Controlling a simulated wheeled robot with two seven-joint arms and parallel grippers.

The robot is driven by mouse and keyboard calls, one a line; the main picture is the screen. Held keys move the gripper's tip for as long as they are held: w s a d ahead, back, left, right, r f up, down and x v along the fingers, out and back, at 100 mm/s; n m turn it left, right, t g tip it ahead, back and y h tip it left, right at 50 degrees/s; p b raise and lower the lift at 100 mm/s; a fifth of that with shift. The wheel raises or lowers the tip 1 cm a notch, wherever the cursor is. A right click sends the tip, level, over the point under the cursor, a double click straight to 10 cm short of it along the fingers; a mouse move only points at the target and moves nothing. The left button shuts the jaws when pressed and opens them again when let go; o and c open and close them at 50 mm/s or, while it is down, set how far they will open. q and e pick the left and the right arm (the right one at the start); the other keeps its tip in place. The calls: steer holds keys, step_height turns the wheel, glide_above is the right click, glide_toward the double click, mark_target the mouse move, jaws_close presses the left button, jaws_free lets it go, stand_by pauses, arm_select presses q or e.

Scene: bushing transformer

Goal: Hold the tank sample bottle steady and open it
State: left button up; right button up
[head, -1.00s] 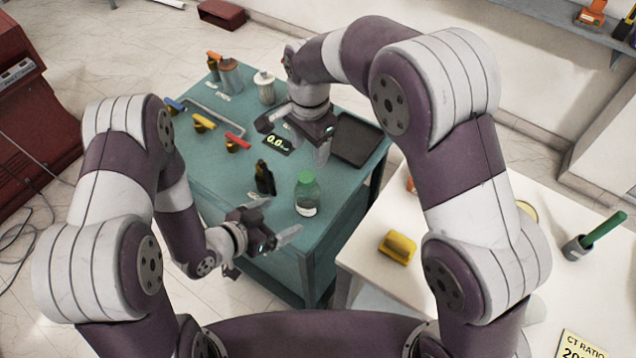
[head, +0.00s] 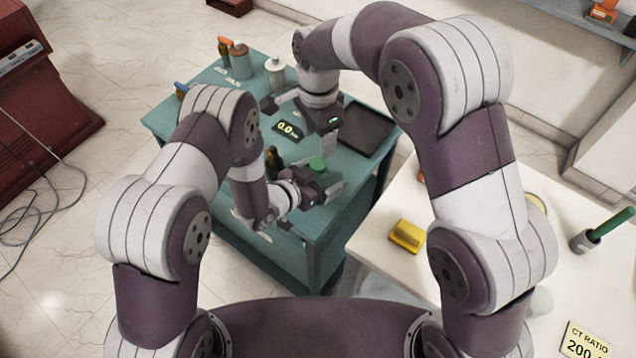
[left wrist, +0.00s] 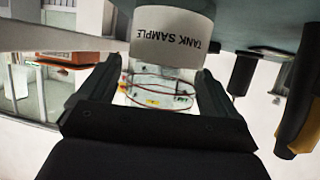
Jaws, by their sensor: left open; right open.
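The tank sample bottle stands on the teal table (head: 185,120). In the head view only its green cap (head: 318,163) shows clearly; my left gripper hides most of its body. My right gripper (head: 310,124) is open and empty, above the table and behind the green cap.
A lit meter (head: 287,129) and a dark tray (head: 368,130) lie near my right gripper. A white table (head: 375,262) with a yellow block (head: 407,236) is at right.

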mark_target(318, 163)
steer(key=shift+d, duration=0.1)
arm_select(q)
steer(key=c, duration=1.6)
jaws_close()
arm_select(e)
steer(key=n, duration=0.3)
steer(key=shift+n, duration=0.3)
steer(key=shift+s+f+n, duration=0.1)
steer(key=shift+f+n, duration=0.15)
steer(key=shift+n, duration=0.15)
step_height(318, 163, down, 8)
steer(key=shift+r, duration=0.25)
